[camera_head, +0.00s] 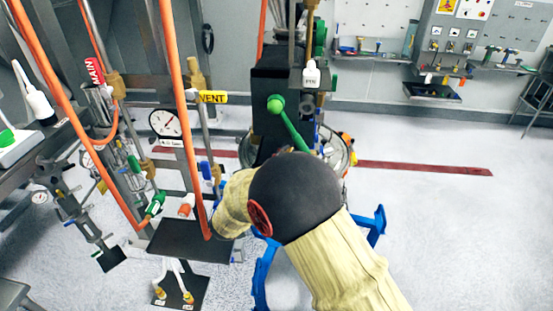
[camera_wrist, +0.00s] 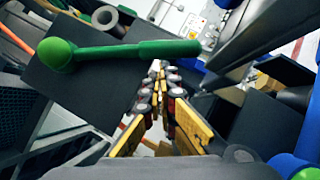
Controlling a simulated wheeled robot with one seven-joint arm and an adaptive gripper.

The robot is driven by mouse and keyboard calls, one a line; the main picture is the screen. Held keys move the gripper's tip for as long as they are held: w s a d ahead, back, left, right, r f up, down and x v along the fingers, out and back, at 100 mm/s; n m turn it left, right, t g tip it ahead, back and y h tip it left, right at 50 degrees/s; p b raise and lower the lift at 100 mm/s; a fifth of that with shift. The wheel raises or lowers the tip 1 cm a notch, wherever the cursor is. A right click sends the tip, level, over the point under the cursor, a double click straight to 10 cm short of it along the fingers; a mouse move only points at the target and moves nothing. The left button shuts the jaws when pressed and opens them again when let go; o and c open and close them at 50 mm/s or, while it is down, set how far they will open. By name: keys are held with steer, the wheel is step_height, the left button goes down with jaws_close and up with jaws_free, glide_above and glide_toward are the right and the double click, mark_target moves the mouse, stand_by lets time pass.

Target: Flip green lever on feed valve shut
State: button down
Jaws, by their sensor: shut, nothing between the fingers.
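The green lever (camera_head: 291,124) is on the front of a dark block (camera_head: 268,85) in the head view. Its round knob end is at the upper left, and its bar slopes down to the right, partly hidden by my arm. In the wrist view the lever (camera_wrist: 130,52) lies nearly level across a dark face, knob at the left. My gripper (camera_wrist: 158,68) is shut and empty, its fingertips just below the right part of the bar in the picture. I cannot tell whether they touch it. In the head view my arm hides the gripper.
A pressure gauge (camera_head: 165,122) and a yellow VENT tag (camera_head: 212,97) stand left of the block. Orange hoses (camera_head: 178,80) hang at the left. A blue frame (camera_head: 262,275) stands around my arm low down. Open floor (camera_head: 450,230) lies to the right.

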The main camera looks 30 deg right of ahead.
steer(key=shift+w+d, duration=0.1)
steer(key=shift+d, duration=0.15)
steer(key=shift+s+d+r+b, duration=0.3)
steer(key=shift+s+d+b, duration=0.25)
steer(key=shift+d, duration=0.2)
steer(key=shift+a+f, duration=0.1)
